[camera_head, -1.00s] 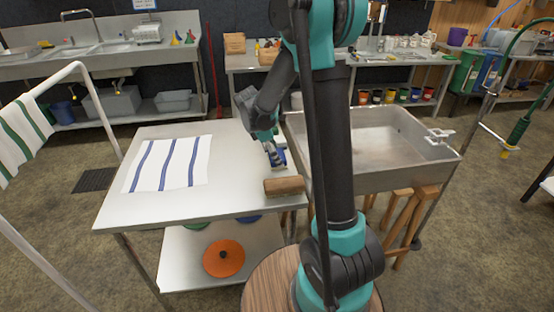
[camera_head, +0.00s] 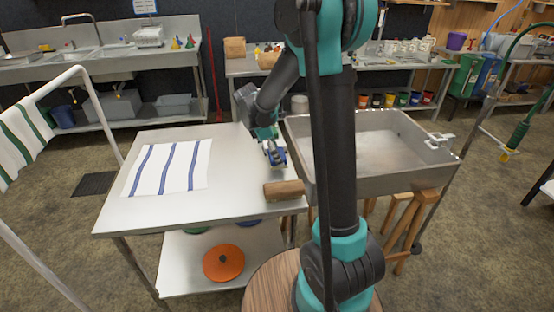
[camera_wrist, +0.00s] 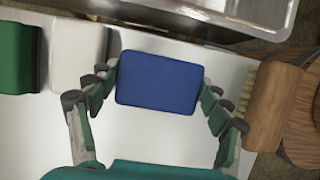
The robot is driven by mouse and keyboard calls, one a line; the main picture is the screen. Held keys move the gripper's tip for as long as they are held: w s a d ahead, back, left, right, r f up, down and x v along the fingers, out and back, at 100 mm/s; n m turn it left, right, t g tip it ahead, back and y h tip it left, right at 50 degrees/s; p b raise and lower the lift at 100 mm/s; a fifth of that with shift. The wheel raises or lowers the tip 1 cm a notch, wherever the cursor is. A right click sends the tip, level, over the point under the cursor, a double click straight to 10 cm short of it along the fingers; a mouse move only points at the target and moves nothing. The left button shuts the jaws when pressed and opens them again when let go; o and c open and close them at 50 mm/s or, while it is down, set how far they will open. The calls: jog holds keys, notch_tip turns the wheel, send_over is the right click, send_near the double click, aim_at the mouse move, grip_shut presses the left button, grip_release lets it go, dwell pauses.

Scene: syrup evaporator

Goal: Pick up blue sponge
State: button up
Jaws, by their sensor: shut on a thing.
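The blue sponge (camera_wrist: 158,82) is a blue rectangular block between the two fingers of my gripper (camera_wrist: 158,92) in the wrist view. The fingers press against its left and right ends, so my gripper is shut on it. In the head view the blue sponge (camera_head: 277,156) shows at the tip of my gripper (camera_head: 272,150), close above the right part of the steel table (camera_head: 225,160). My arm partly hides the area around it. I cannot tell exactly how far the sponge is above the table top.
A wooden brush (camera_head: 284,190) lies at the table's right front edge, close to the gripper. A white block (camera_wrist: 80,55) and a green block (camera_wrist: 18,57) are to the left in the wrist view. A striped towel (camera_head: 168,167) lies left. A steel basin (camera_head: 375,150) adjoins on the right.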

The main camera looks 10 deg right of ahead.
notch_tip(320, 180, up, 18)
jog(key=shift+f, duration=0.15)
